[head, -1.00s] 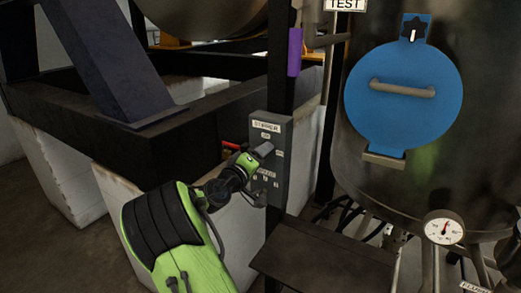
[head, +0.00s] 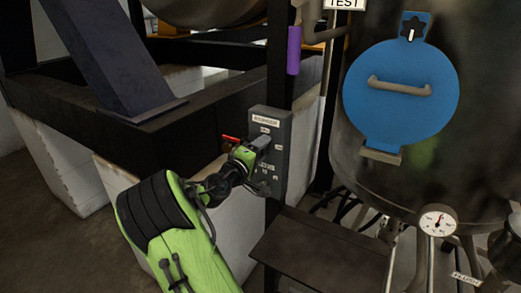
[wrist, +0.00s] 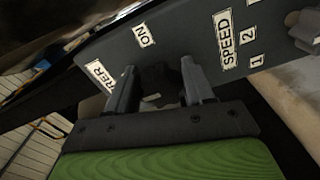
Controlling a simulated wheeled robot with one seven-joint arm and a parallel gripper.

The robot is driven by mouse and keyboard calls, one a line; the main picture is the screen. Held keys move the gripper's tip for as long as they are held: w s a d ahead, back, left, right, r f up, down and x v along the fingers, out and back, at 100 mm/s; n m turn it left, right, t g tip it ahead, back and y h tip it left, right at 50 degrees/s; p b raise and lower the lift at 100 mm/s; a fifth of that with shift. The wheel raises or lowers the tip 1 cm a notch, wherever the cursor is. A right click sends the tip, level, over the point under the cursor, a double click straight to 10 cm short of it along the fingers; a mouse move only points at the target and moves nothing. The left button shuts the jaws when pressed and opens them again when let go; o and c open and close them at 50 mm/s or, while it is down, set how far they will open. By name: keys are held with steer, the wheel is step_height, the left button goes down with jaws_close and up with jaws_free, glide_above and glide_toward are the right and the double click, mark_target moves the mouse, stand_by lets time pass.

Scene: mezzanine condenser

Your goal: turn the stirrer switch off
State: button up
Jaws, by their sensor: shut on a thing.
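The grey stirrer control box (head: 285,135) is fixed to a dark post in the middle of the head view. My gripper (head: 264,145) is at its front face, below the top label. In the wrist view my gripper (wrist: 159,76) has its two fingers on either side of the dark stirrer switch (wrist: 157,79) and is shut on it. The ON label (wrist: 146,36) shows just beyond the fingers. A partly hidden label ending in "RER" lies to the left. The switch's other markings and its exact setting are hidden by the fingers.
A SPEED label (wrist: 226,38) with numbered marks and a grey knob (wrist: 306,32) lie on the same panel. A red-handled valve (head: 231,139) is close left of my gripper. A dark shelf (head: 320,250) juts out below, and a tank with a blue hatch (head: 400,110) stands right.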

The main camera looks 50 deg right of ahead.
steer(key=o, duration=1)
steer(key=shift+c, duration=0.2)
steer(key=s+a, duration=0.1)
steer(key=a, duration=1.4)
steer(key=shift+s+a, duration=0.2)
steer(key=shift+a, duration=0.15)
